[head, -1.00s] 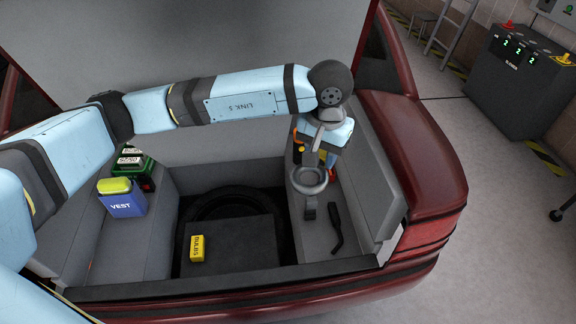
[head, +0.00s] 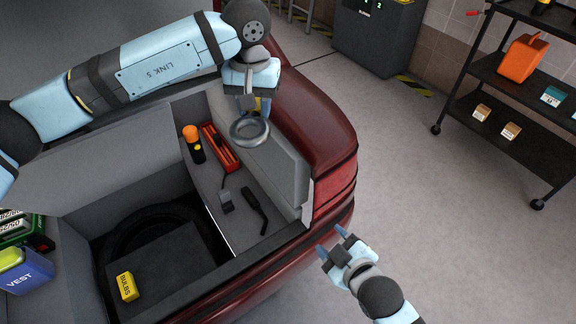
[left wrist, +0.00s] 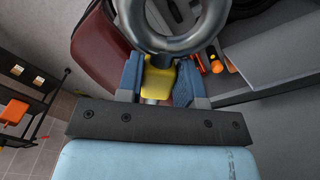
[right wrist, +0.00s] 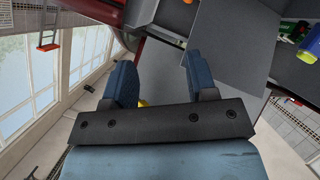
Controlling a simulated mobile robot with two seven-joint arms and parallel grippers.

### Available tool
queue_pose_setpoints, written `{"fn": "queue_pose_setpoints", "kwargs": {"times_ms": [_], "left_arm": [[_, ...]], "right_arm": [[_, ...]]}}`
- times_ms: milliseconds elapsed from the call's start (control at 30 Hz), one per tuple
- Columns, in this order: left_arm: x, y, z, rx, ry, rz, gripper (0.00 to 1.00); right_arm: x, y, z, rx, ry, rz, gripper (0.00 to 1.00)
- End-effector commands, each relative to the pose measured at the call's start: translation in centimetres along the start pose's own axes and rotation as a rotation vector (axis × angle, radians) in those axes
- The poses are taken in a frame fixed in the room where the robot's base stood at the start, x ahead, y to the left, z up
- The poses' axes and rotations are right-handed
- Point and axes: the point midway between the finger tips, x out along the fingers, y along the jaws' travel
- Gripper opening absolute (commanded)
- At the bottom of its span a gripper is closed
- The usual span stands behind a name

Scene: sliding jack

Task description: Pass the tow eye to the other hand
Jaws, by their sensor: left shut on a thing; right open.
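The tow eye is a grey metal ring (head: 249,132) with a shank. My left gripper (head: 252,97) is shut on its shank, with the ring hanging below the fingers over the right side wall of the car's boot. In the left wrist view the ring (left wrist: 178,43) is beyond the fingertips, and a yellow piece (left wrist: 158,80) shows between the fingers; I cannot tell whether it belongs to the tow eye. My right gripper (head: 333,245) is open and empty, beside the rear right corner of the car, below and right of the ring.
In the boot are an orange-and-black torch (head: 193,146), a red tray (head: 221,148), a black bent tool (head: 255,210), a yellow bulbs box (head: 127,286) and a blue vest pack (head: 28,272). The red car body (head: 318,130) lies between the grippers. A shelf cart (head: 500,117) stands right; floor between is clear.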

Motion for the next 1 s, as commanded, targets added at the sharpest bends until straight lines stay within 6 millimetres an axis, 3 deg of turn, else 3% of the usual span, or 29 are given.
{"fn": "queue_pose_setpoints", "kwargs": {"times_ms": [33, 200, 300, 400, 500, 667, 1000], "left_arm": [[-0.1, 0.0, 0.0, 0.000, 0.001, 0.001, 0.00], [-0.1, 0.0, 0.0, 0.000, 0.001, 0.001, 0.00], [-0.1, 0.0, 0.0, 0.000, 0.001, 0.001, 0.00], [-0.1, 0.0, 0.0, 0.000, 0.001, 0.001, 0.00], [-0.1, 0.0, 0.0, 0.000, 0.001, 0.001, 0.00], [-0.1, 0.0, 0.0, 0.000, 0.001, 0.001, 0.00], [-0.1, 0.0, 0.0, 0.000, 0.001, 0.001, 0.00]], "right_arm": [[0.4, 1.1, -3.2, -0.124, 0.045, 0.017, 0.52], [-0.2, 3.6, -12.6, -0.581, 0.149, 0.098, 0.52], [-1.3, 4.7, -16.9, -0.816, 0.186, 0.162, 0.52], [-2.5, 5.4, -19.9, -0.991, 0.205, 0.218, 0.52], [-3.3, 5.8, -21.7, -1.103, 0.212, 0.258, 0.52], [-3.4, 6.0, -22.8, -1.173, 0.213, 0.283, 0.52], [1.8, 6.7, -24.5, -1.174, 0.212, 0.284, 0.52]]}}
